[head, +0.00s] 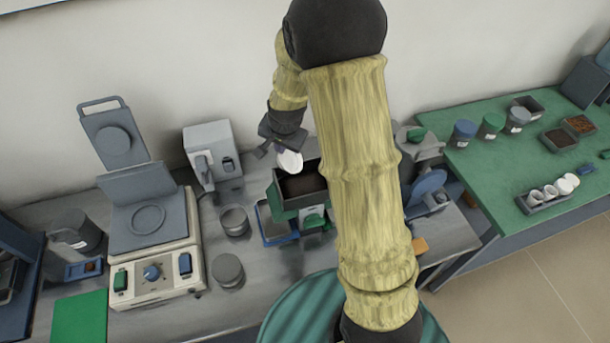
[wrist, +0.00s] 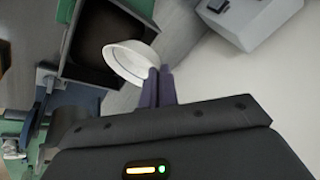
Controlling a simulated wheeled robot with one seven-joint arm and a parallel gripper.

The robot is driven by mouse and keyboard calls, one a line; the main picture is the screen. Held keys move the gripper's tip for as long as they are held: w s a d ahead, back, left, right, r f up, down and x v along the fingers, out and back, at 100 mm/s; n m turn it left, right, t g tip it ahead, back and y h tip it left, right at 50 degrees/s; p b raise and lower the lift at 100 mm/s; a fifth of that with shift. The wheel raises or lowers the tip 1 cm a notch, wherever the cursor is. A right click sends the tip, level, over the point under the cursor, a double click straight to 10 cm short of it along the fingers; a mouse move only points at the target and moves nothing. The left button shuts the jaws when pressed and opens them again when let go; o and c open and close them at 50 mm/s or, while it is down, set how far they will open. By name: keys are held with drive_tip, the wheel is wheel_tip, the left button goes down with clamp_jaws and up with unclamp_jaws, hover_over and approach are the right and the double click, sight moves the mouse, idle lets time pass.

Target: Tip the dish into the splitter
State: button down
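The white dish (head: 290,163) is held by its rim, tilted, above the back left part of the splitter (head: 287,213). The splitter is a green box with a dark, open hopper on top. In the wrist view the dish (wrist: 128,64) overlaps the near edge of the hopper (wrist: 68,58). My gripper (wrist: 158,80) has its two fingers close together at the dish's rim; in the head view my gripper (head: 276,146) is just above and left of the dish. I cannot tell whether anything is left in the dish.
A blue tray (head: 268,238) sits at the splitter's left side. A grey device (head: 212,155) is behind. My arm hides the bench right of the splitter. A green table (head: 480,165) holds jars and trays.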

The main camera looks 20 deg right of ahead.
drive_tip(key=shift+a+p, duration=0.1)
drive_tip(key=shift+p, duration=0.35)
drive_tip(key=shift+w+a+f+g+h+p, duration=0.25)
drive_tip(key=shift+h+p, duration=0.25)
drive_tip(key=shift+p, duration=0.6)
drive_tip(key=f+h+p, duration=0.1)
drive_tip(key=p, duration=0.1)
drive_tip(key=a+f+g+h+p, duration=0.1)
drive_tip(key=shift+w+a+n+g+p, duration=0.1)
drive_tip(key=shift+w+n+g+p, duration=0.2)
drive_tip(key=shift+p, duration=0.1)
drive_tip(key=shift+h, duration=0.3)
